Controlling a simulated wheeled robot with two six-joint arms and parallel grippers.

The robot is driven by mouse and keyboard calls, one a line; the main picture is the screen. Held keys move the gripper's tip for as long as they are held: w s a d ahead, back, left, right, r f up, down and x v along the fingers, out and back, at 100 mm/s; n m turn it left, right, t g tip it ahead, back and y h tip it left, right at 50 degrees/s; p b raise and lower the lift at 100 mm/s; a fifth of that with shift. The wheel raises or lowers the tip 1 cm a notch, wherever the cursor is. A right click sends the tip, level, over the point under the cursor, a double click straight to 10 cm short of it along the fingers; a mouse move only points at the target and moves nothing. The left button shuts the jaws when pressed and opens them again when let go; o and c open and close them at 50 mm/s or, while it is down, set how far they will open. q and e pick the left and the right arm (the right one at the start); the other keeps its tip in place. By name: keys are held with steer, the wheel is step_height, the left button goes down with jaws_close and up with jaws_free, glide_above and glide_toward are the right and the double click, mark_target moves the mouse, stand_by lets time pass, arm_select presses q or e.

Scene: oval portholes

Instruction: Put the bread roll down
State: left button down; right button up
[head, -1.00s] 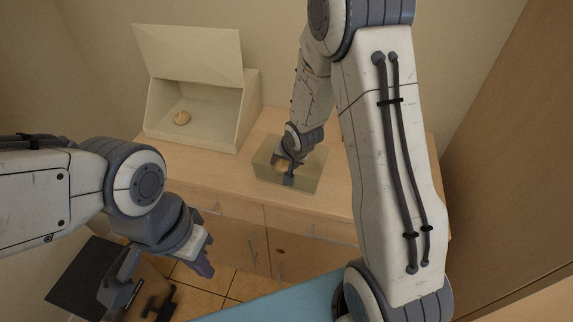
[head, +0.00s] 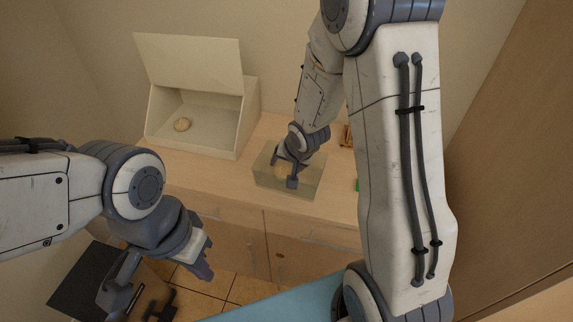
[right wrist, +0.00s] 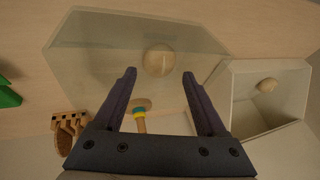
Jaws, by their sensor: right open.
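A round tan bread roll (head: 280,172) lies in a see-through box (head: 313,188) on the counter; the right wrist view also shows the roll (right wrist: 159,60) and the box (right wrist: 85,48). My right gripper (head: 285,177) reaches down at the box. In the right wrist view its fingers (right wrist: 159,74) are spread, with a gap on both sides of the roll just past the tips. A second roll (head: 183,124) lies in the open bread bin (head: 222,135) at the left. My left gripper (head: 160,283) is open and empty, low at the left.
In the right wrist view, a wooden brush-like thing (right wrist: 70,132), a handled thing with a yellow and teal band (right wrist: 140,115) and a green object (right wrist: 8,92) lie near the box. The counter (head: 225,180) is clear between bin and box.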

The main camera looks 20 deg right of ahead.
steer(key=p+v, duration=0.3)
steer(key=v, duration=0.4)
steer(key=s+a+r+n+g, duration=0.2)
steer(key=s+a+r+n, duration=0.1)
steer(key=s, duration=0.5)
steer(key=s+a+r+n+g, duration=0.2)
steer(key=s+a+r+n, duration=0.1)
steer(key=s+a+n, duration=0.3)
steer(key=s+a+r+n+g, duration=0.1)
steer(key=s+a+r+n, duration=0.3)
steer(key=s, duration=0.6)
steer(key=shift+a+n+g+y, duration=0.3)
steer(key=shift+a+n+g, duration=0.1)
steer(key=shift+a, duration=0.2)
steer(key=shift+w, duration=0.15)
